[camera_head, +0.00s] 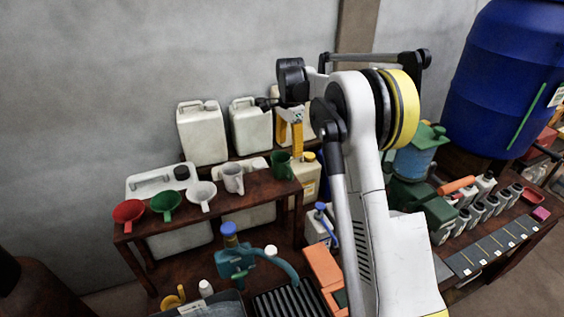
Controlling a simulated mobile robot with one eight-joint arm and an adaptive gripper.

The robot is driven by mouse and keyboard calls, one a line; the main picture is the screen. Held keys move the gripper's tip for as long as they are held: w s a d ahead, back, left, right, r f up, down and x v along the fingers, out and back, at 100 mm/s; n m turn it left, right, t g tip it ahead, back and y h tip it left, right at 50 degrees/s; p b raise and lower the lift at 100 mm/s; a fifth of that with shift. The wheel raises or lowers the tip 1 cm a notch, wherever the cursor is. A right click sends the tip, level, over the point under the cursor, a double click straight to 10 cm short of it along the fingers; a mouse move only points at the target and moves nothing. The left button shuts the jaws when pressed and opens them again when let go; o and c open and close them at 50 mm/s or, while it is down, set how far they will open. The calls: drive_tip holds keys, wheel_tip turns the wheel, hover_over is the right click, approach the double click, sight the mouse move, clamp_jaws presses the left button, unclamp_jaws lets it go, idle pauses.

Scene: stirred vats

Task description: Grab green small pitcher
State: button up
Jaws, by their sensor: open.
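The green small pitcher (281,167) stands upright near the right end of the raised wooden shelf (255,190). My gripper (289,147) points downward with its yellow fingers apart and nothing between them. In the picture its fingertips are just above and slightly right of the pitcher's rim. From this one view I cannot tell how far apart they are in depth. The right fingertip appears close to the pitcher's upper right side. The body of the pitcher is mostly visible.
A grey-white pitcher (232,179), a white funnel (201,195), a green funnel (166,205) and a red funnel (128,213) stand left along the shelf. White canisters (201,133) stand behind. My arm hides the middle right.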

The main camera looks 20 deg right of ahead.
sight(289, 167)
wheel_tip(289, 167, down, 10)
drive_tip(key=shift+s+f, duration=0.1)
idle(0.4)
drive_tip(key=shift+c, duration=0.4)
drive_tip(key=c, duration=1.3)
